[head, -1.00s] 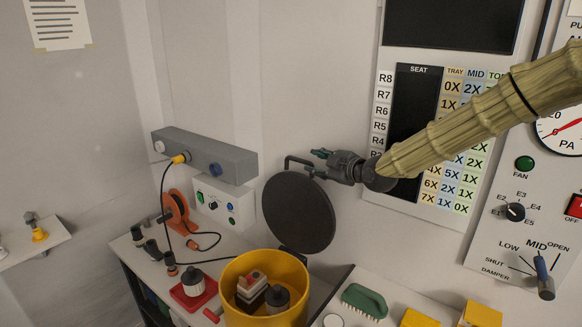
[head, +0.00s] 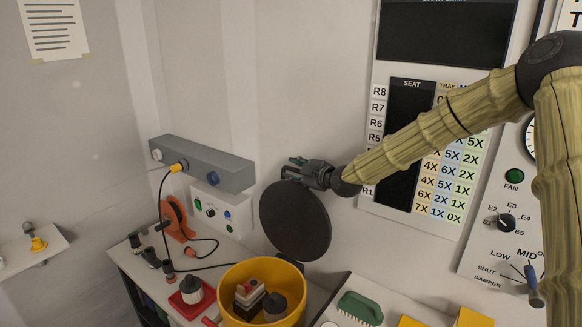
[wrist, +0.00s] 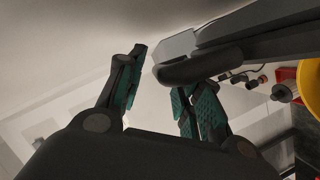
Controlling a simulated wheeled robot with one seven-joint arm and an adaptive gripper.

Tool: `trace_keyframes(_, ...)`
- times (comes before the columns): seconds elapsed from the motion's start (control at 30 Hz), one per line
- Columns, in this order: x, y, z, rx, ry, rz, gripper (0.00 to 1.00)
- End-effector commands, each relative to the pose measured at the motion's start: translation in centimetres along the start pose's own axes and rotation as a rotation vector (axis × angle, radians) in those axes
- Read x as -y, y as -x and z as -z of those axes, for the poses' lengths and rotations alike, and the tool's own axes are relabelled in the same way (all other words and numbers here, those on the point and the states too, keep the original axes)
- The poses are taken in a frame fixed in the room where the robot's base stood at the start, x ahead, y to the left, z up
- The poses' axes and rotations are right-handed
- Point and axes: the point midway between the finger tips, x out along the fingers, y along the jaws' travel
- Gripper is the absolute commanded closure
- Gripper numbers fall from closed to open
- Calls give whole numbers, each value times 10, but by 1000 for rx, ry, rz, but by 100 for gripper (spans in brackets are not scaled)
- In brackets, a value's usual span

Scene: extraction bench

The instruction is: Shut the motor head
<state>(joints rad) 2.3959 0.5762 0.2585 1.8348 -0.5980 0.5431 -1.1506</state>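The motor head appears to be the round dark disc (head: 296,222) standing raised and tilted at the back of the yellow drum (head: 229,298). The drum is open at the top, with a red-and-white piece and dark pieces inside. My gripper (head: 292,170) is at the disc's top edge, pointing left, and hides the bar handle there. In the wrist view my gripper (wrist: 158,88) has its two teal-padded fingers apart. A dark bar with a grey block (wrist: 215,55), apparently part of the motor head, passes close to the right finger. I cannot tell whether they touch.
A grey wall box (head: 205,164) and a white control box (head: 222,213) are left of the disc. A cable reel (head: 175,218) and a red-based jar (head: 192,292) stand on the bench. A green brush (head: 360,308) lies right of the drum. The wall panel (head: 408,215) is behind my arm.

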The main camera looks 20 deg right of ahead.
Motion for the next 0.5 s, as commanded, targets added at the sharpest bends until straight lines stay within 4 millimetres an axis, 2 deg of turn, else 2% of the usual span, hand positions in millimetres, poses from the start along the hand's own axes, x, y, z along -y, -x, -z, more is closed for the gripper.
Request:
trace_keyframes(0.2, -2, -18, 0, 1, -1, -1, 65)
trace_keyframes(0.5, -1, -27, 0, 1, -1, -1, 65)
